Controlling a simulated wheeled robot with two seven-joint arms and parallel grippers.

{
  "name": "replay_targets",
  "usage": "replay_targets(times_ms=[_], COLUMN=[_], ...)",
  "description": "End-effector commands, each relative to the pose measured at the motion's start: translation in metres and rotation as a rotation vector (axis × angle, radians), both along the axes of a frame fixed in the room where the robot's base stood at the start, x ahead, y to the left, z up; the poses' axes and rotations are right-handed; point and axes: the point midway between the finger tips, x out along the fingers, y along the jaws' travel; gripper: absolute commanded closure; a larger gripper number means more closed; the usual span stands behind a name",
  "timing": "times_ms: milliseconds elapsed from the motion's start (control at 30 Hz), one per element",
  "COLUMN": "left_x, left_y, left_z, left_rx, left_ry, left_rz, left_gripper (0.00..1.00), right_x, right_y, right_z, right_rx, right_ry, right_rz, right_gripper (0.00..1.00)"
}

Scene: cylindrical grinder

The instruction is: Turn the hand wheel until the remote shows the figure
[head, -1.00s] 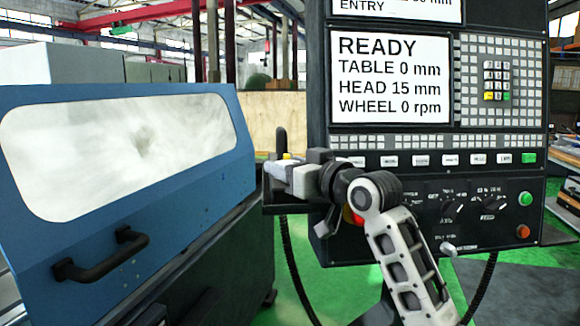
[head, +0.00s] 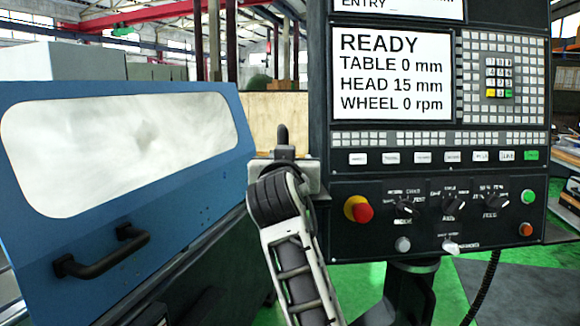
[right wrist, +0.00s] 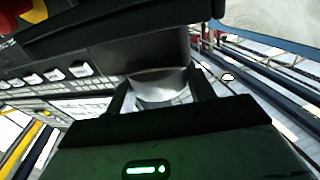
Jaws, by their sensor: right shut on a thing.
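My right gripper (right wrist: 158,84) is shut on a silver round part, which I take to be the hand wheel (right wrist: 155,90). Its two dark fingers lie on either side of this part in the right wrist view. A black body (right wrist: 120,48), probably the remote, adjoins it. In the head view my right arm and grey gripper body cover the wheel and most of what is there. Only a black upright piece (head: 283,135) shows above them. No figure on the remote can be read. My left gripper is not in view.
The control cabinet's screen (head: 392,76) reads READY, TABLE 0 mm, HEAD 15 mm, WHEEL 0 rpm. A red stop button (head: 362,212) and dials are close to the right of my arm. The blue machine door (head: 205,185) with its black handle (head: 100,252) stands at left.

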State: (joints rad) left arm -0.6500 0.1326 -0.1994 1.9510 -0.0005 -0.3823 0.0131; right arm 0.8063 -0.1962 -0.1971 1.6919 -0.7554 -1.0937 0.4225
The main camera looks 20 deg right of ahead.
Motion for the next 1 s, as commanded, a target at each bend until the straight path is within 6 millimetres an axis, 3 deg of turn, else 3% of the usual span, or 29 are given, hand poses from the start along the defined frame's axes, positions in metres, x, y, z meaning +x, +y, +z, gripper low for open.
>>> replay_targets(times_ms=[133,600,1000], left_x=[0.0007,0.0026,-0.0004], left_y=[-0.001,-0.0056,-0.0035], left_z=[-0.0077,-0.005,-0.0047], left_rx=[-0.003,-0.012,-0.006], left_ry=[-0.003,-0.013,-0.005], left_rz=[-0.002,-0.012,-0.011], left_gripper=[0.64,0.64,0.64], right_x=[0.0012,0.0022,0.0026], right_y=[0.0022,0.0015,0.0011], right_z=[-0.0032,0.0015,0.0009], right_rx=[0.002,-0.005,-0.003], right_ry=[0.003,0.001,0.002], right_rz=[-0.14,-0.571,-0.77], right_gripper=[0.69,0.69,0.69])
